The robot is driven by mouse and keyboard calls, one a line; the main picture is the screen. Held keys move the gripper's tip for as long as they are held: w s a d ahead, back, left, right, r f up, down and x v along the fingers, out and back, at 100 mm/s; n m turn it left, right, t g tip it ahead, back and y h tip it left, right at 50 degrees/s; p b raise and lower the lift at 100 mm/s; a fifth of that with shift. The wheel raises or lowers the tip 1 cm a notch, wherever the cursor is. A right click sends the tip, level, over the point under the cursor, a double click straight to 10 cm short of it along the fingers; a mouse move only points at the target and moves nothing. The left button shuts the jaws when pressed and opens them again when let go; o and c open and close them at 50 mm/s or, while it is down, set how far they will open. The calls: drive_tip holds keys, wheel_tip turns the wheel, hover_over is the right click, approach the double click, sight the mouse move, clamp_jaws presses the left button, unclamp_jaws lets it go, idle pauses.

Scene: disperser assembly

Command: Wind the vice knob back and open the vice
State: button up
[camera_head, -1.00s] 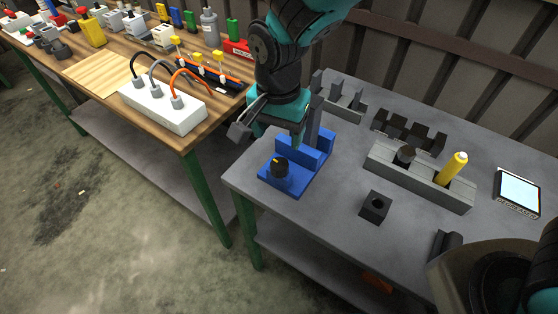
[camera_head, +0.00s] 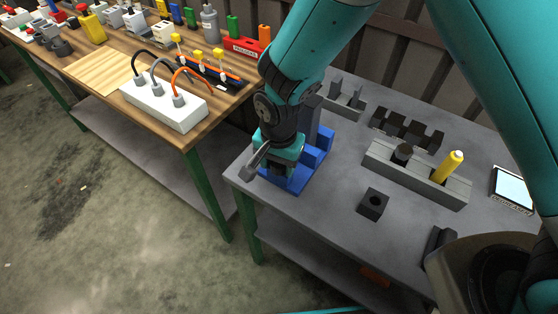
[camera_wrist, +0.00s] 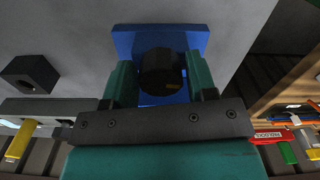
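The blue vice (camera_head: 312,160) stands at the left front corner of the grey table. Its black knob (camera_wrist: 162,72) with a small yellow mark shows in the wrist view, in front of the blue body (camera_wrist: 122,42). In the head view my gripper (camera_head: 277,170) is over the front of the vice and hides the knob. In the wrist view the two green fingers of my gripper (camera_wrist: 161,82) are spread, one on each side of the knob. Blue shows between knob and fingers lower down; whether the fingers touch the knob is unclear. The vice jaws are partly hidden by my arm.
A grey rack (camera_head: 418,175) holds a black piece and a yellow cylinder (camera_head: 448,166). A black block with a hole (camera_head: 372,204) sits in front of it. A dark notched holder (camera_head: 408,130) and a tablet (camera_head: 513,190) lie farther back and right. A wooden bench (camera_head: 100,72) is at left.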

drive_tip(key=c, duration=0.5)
drive_tip(key=shift+n, duration=0.3)
drive_tip(key=n+b, duration=0.1)
drive_tip(key=n, duration=0.2)
drive_tip(key=shift+d+n, duration=0.1)
drive_tip(key=shift+n, duration=0.2)
drive_tip(key=n, duration=0.4)
drive_tip(key=shift+n, duration=0.3)
drive_tip(key=n+b, duration=0.1)
drive_tip(key=n, duration=0.3)
drive_tip(key=shift+d, duration=0.1)
drive_tip(key=shift+w+n, duration=0.1)
drive_tip(key=shift+n, duration=2)
